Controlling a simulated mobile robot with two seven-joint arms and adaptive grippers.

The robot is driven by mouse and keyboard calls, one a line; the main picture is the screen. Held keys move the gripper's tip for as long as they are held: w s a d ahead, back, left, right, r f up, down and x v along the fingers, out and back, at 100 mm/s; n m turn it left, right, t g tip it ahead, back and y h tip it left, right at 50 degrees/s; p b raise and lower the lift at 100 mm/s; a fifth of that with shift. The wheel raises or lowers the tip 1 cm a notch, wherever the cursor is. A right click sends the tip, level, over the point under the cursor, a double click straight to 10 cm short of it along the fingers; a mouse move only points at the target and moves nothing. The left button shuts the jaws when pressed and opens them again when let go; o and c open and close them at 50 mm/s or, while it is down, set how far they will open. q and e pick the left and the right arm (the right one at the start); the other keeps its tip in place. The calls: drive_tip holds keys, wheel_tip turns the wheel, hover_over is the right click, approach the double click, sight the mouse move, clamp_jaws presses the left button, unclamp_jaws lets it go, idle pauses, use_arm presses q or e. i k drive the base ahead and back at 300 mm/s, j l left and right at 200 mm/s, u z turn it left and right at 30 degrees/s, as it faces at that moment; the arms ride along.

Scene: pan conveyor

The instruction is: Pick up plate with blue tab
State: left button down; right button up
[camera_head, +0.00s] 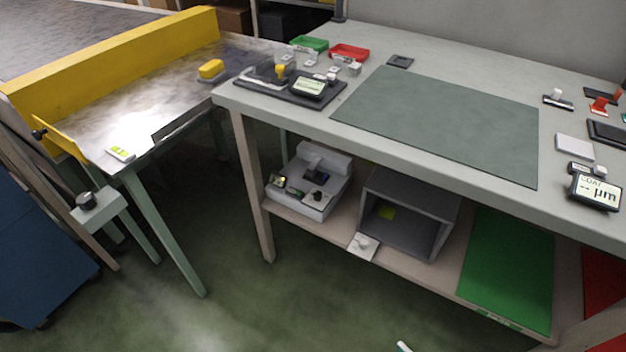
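I cannot make out a plate with a blue tab for certain. Neither of my grippers shows in the head view.
A workbench (400,142) with a grey-green mat (440,118) fills the right. Green (310,43) and red (349,52) trays stand at its back left. A yellow-fenced table (180,95) is at left. An open grey box (410,218) sits on the shelf (330,228). Floor between is clear.

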sight(321, 178)
drive_tip(key=i+j+z, duration=0.25)
drive_tip(key=z, duration=0.15)
drive_tip(key=i+j+z, duration=0.55)
drive_tip(key=j+z, duration=0.2)
